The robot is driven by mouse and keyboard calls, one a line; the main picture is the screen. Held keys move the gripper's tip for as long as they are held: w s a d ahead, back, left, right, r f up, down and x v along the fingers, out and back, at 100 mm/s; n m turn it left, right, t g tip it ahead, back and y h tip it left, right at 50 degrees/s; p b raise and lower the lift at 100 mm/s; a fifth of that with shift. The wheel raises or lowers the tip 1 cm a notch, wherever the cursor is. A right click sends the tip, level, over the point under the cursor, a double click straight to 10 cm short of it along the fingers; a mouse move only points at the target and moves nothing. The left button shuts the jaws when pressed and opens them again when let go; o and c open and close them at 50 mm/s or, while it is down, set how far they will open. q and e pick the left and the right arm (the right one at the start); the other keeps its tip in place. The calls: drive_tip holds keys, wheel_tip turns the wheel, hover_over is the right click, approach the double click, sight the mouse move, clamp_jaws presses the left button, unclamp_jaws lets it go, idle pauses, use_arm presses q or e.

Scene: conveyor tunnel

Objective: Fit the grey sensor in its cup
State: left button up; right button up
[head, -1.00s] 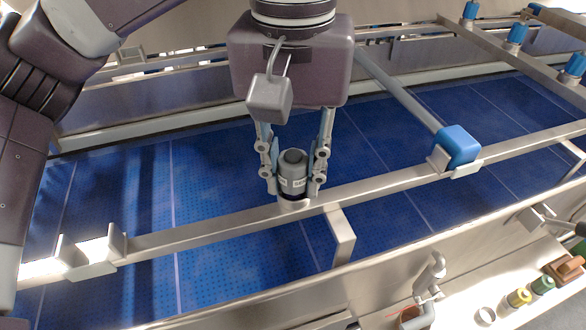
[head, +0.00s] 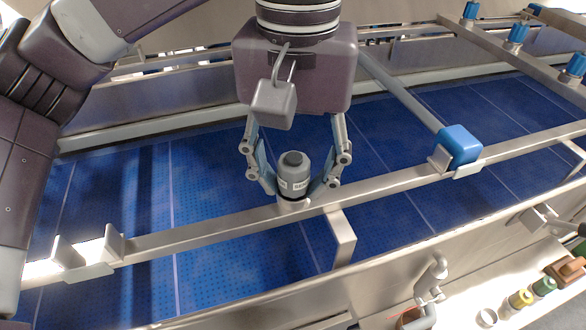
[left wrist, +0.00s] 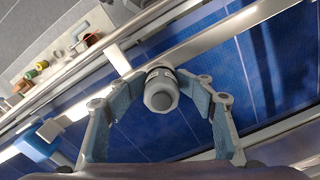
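The grey sensor (head: 293,172), a short cylinder with a dark knob on top and a white label, stands upright on the near metal rail. Its foot is at the small pale cup (head: 292,204) on that rail; how deep it sits is hard to tell. In the left wrist view the sensor (left wrist: 160,92) shows from its top, between the fingers. My right gripper is not in view.
The near rail (head: 390,180) runs above the blue conveyor belt (head: 220,190). A blue-capped clamp (head: 458,146) on a rod sits right of the gripper. Yellow (head: 520,299) and green (head: 543,285) small parts and a white ring (head: 487,316) stand on the lower right shelf.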

sight(296, 157)
use_arm(q)
drive_tip(key=shift+f, duration=0.25)
drive_tip(key=shift+r, duration=0.15)
drive_tip(key=shift+s, duration=0.1)
drive_tip(key=shift+r, duration=0.25)
drive_tip(key=shift+r, duration=0.35)
wheel_tip(296, 157, up, 11)
drive_tip(key=shift+d+r, duration=0.1)
idle(1.1)
